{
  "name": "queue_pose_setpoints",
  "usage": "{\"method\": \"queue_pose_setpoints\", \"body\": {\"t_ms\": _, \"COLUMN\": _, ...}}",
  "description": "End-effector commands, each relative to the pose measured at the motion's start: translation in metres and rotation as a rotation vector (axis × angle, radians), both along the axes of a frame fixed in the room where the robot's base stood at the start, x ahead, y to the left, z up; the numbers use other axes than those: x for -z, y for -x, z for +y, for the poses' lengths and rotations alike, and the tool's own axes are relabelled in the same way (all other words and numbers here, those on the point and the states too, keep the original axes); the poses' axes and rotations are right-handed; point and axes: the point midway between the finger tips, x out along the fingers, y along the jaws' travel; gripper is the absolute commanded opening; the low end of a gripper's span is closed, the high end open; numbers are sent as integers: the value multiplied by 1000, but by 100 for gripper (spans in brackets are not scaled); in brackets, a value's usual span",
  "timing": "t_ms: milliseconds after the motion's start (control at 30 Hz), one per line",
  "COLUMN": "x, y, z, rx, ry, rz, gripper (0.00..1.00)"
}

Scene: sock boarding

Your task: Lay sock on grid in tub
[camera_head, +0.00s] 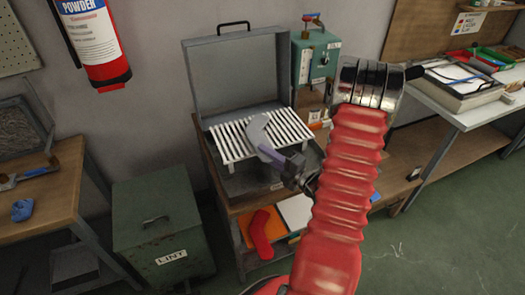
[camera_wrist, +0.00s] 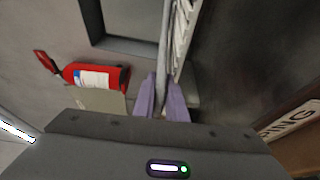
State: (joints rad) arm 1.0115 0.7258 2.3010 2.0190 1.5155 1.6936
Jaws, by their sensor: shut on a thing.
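A grey sock (camera_head: 257,128), bent like a hook, is in my gripper (camera_head: 265,150). In the head view it appears in front of the white slatted grid (camera_head: 228,147); I cannot tell whether it touches the slats. The grid sits in a grey metal tub (camera_head: 243,183) whose lid (camera_head: 240,75) stands open behind it. In the wrist view my gripper's purple fingers (camera_wrist: 161,90) are closed on the sock (camera_wrist: 164,45), which shows edge-on as a thin strip. The grid's slats (camera_wrist: 182,28) show just right of it.
A green lint bin (camera_head: 160,225) stands left of the tub's wooden stand. A teal box (camera_head: 314,62) is behind right of the tub. A red sock-shaped item (camera_head: 261,236) lies on the shelf below. A fire extinguisher (camera_head: 92,40) hangs on the wall.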

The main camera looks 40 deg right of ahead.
Motion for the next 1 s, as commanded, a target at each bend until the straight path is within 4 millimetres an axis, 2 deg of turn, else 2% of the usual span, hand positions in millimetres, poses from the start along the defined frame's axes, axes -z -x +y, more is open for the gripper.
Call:
{"method": "queue_pose_setpoints", "body": {"t_ms": 367, "x": 7, "y": 0, "z": 0, "rx": 1, "ry": -1, "rz": 7, "gripper": 0}}
{"method": "queue_pose_setpoints", "body": {"t_ms": 400, "x": 7, "y": 0, "z": 0, "rx": 1, "ry": -2, "rz": 8, "gripper": 13}}
{"method": "queue_pose_setpoints", "body": {"t_ms": 500, "x": 7, "y": 0, "z": 1, "rx": 1, "ry": -3, "rz": 8, "gripper": 20}}
{"method": "queue_pose_setpoints", "body": {"t_ms": 533, "x": 7, "y": 1, "z": 1, "rx": 1, "ry": -3, "rz": 9, "gripper": 13}}
{"method": "queue_pose_setpoints", "body": {"t_ms": 700, "x": 8, "y": 1, "z": 1, "rx": 1, "ry": -5, "rz": 11, "gripper": 25}}
{"method": "queue_pose_setpoints", "body": {"t_ms": 1000, "x": 9, "y": 2, "z": 2, "rx": 2, "ry": -9, "rz": 12, "gripper": 25}}
